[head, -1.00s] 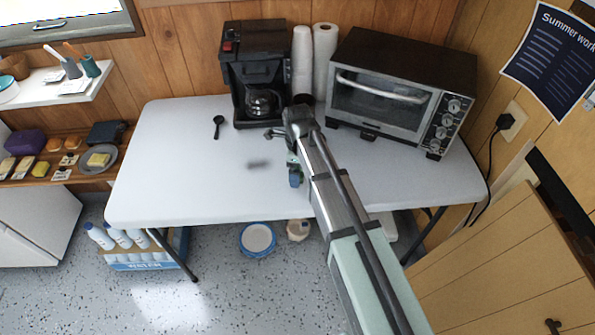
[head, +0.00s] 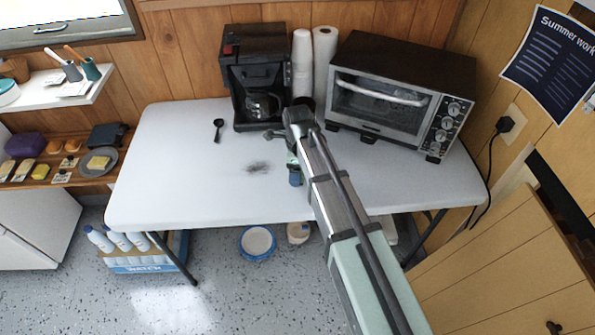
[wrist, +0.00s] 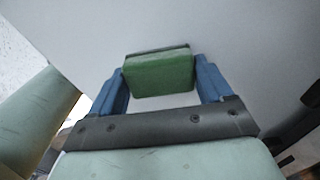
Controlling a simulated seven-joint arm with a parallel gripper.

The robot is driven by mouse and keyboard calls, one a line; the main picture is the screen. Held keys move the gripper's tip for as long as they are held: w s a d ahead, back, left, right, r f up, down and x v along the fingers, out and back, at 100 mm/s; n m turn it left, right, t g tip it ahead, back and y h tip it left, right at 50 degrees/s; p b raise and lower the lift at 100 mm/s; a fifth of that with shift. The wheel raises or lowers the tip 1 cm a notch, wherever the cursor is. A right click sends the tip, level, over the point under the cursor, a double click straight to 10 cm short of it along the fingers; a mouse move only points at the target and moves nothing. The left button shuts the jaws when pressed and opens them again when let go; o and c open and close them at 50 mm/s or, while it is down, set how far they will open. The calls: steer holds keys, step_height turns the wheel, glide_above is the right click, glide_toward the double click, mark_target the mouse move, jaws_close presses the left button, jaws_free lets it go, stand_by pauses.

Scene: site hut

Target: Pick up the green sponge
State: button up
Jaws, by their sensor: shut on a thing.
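The green sponge (wrist: 160,75) is a block between the two blue fingers of my gripper (wrist: 161,84) in the wrist view. My gripper is shut on it, with a finger at each side. A dark strip shows along the sponge's far edge. The white table top fills the background.
A dark smudge (head: 258,167) marks the table (head: 180,180) left of my gripper. The left front is clear.

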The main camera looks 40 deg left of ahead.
step_height(320, 180, up, 9)
steer(key=shift+r, duration=0.1)
stand_by(0.4)
steer(key=o, duration=0.4)
steer(key=c, duration=0.5)
steer(key=s+a+n, duration=0.3)
steer(key=a+n, duration=0.2)
steer(key=n, duration=0.1)
steer(key=s+a+n, duration=0.3)
steer(key=a+n, duration=0.2)
steer(key=n, duration=0.1)
steer(key=s+a+f+n, duration=0.1)
steer(key=s+a+n, duration=0.2)
steer(key=a+n, duration=0.3)
steer(key=shift+s, duration=0.25)
